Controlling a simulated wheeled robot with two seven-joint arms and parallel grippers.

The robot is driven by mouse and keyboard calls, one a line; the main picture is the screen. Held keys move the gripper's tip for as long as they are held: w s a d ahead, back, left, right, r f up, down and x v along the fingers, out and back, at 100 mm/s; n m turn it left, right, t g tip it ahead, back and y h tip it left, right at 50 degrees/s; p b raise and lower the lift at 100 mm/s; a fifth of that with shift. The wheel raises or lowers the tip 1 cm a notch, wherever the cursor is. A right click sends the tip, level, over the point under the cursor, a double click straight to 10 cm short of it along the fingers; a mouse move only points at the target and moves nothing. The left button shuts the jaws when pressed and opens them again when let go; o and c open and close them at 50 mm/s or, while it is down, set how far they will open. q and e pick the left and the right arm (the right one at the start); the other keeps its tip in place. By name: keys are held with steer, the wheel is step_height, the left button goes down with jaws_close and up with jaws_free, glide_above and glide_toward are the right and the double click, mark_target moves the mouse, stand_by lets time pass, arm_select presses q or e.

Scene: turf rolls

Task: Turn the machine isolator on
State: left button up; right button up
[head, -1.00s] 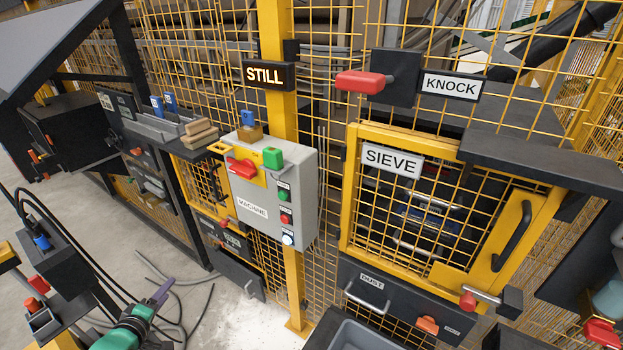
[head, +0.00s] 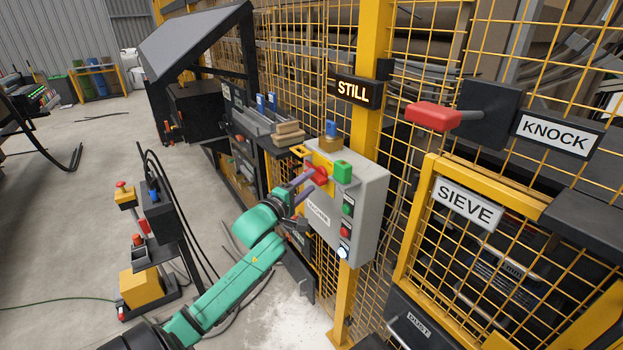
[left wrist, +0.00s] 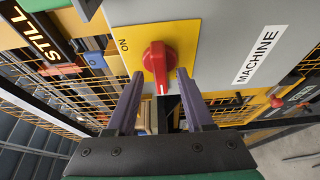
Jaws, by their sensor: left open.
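The machine isolator is a red rotary knob (head: 318,174) on a yellow plate on the grey MACHINE box (head: 360,208). In the left wrist view the knob (left wrist: 157,64) has a white mark at its lower end, while the ON label (left wrist: 124,45) is at the plate's upper left. My left gripper (left wrist: 159,76) is open, its two purple fingers reaching toward the knob's lower end, one on each side; contact is not clear. In the head view my left gripper (head: 304,190) is in front of the box and partly covers the plate. My right gripper is out of view.
Green, red and white buttons (head: 344,231) run down the box. A lit STILL sign (head: 354,92) and yellow mesh fence stand behind.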

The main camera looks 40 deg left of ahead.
arm_select(q)
steer(key=shift+w+a, duration=0.3)
steer(key=shift+w, duration=0.45)
steer(key=shift+d, duration=0.1)
steer(key=shift+c, duration=0.6)
jaws_close()
